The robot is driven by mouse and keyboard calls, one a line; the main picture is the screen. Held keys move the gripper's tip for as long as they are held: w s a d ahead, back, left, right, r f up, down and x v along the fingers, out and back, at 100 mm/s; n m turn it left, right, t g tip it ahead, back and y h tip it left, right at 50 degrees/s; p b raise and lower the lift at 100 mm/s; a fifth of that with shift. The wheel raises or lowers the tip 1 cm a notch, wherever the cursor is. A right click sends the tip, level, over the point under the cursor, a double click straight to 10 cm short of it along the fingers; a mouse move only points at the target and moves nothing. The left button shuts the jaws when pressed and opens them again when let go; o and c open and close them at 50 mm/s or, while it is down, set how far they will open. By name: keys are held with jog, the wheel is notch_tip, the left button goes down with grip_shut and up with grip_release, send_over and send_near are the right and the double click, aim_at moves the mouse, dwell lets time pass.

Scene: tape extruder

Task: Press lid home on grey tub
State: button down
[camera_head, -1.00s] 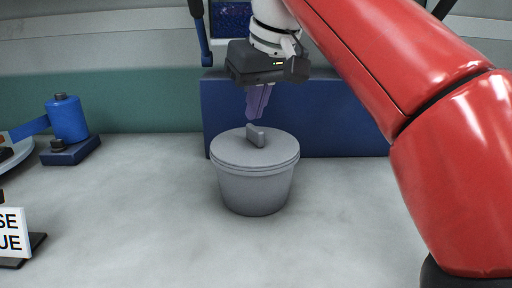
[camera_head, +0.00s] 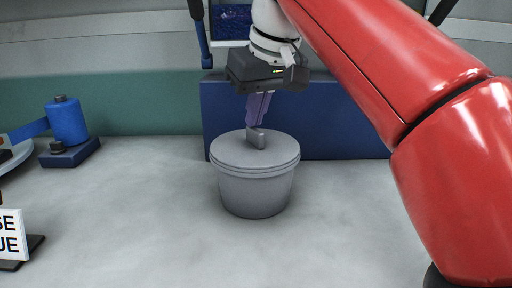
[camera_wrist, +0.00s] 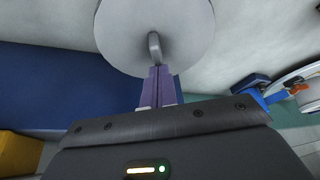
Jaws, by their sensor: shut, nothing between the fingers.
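The grey tub (camera_head: 254,193) stands upright on the pale worktop with its grey lid (camera_head: 230,150) on top. The lid looks about level; I cannot tell whether it is fully seated. A grey upright handle (camera_head: 257,138) rises from the lid's middle; the lid (camera_wrist: 185,45) and handle (camera_wrist: 154,47) also show in the wrist view. My gripper (camera_head: 254,124) is shut and empty, its purple fingers pointing down behind the handle, over the lid's far part. In the wrist view my fingertips (camera_wrist: 157,70) are right by the handle's end; I cannot tell whether they touch.
A dark blue panel (camera_head: 350,130) stands close behind the tub. A blue bottle-shaped part on a base (camera_head: 68,122) stands at the left, and a lettered sign (camera_head: 12,235) at the front left. The worktop (camera_head: 150,220) around the tub's front and left is clear.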

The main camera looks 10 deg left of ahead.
aim_at(256, 130)
notch_tip(256, 130, up, 3)
jog(key=shift+f+p, duration=0.2)
jog(key=shift+p, duration=0.85)
jog(key=shift+r+p, duration=0.35)
jog(key=shift+r, duration=1.75)
